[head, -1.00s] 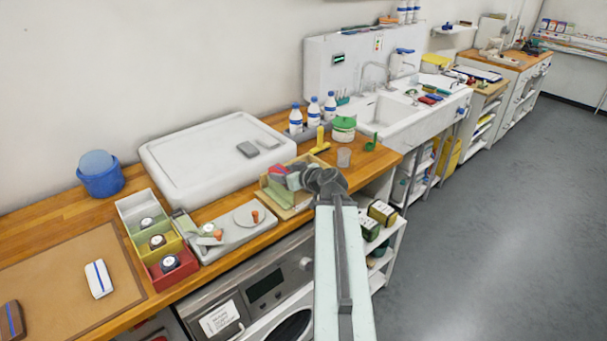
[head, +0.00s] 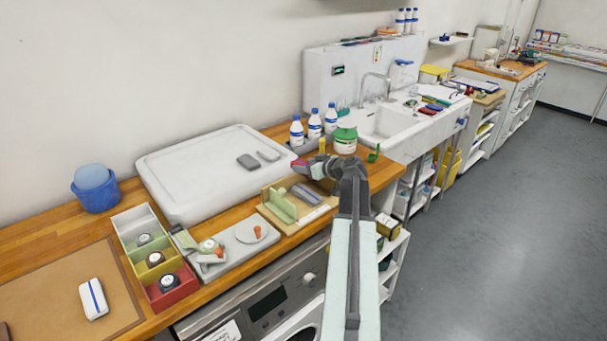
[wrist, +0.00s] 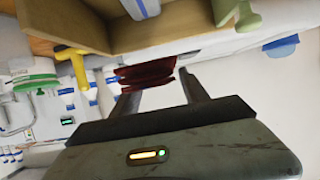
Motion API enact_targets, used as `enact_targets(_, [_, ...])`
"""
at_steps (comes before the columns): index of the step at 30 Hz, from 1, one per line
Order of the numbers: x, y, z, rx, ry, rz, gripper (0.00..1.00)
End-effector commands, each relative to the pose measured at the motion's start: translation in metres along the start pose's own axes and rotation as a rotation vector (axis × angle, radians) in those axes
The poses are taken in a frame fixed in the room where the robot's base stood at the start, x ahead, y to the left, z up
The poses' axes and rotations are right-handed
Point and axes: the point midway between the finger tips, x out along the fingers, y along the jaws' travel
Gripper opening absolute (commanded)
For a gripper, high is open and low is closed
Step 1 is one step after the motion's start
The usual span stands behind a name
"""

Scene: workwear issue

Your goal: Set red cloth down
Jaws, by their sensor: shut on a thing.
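My gripper (head: 312,169) is shut on the red cloth (head: 299,168), which is folded and dark red. In the head view they are above the counter, just behind and to the right of the wooden tray (head: 318,212). In the wrist view the red cloth (wrist: 147,75) sits between my two fingers, and the wooden tray (wrist: 70,20) is at the top of the picture. The cloth's exact height above the counter is hard to tell.
A green-lidded tub (head: 345,141) and blue-capped bottles (head: 314,124) stand behind my gripper. A yellow-handled tool (wrist: 75,65) is close by.

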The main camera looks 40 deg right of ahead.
Motion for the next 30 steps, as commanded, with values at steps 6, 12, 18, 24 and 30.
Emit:
enact_targets(6, [0.012, 0.004, 0.035, 0.002, 0.000, 0.005, 0.12])
enact_targets(12, [0.013, -0.001, 0.031, 0.000, 0.000, 0.000, 0.12])
enact_targets(18, [0.015, -0.001, 0.036, 0.000, 0.000, -0.001, 0.12])
enact_targets(24, [0.017, 0.000, 0.042, 0.000, 0.000, 0.000, 0.12])
enact_targets(30, [0.017, 0.001, 0.042, 0.001, 0.000, 0.002, 0.63])
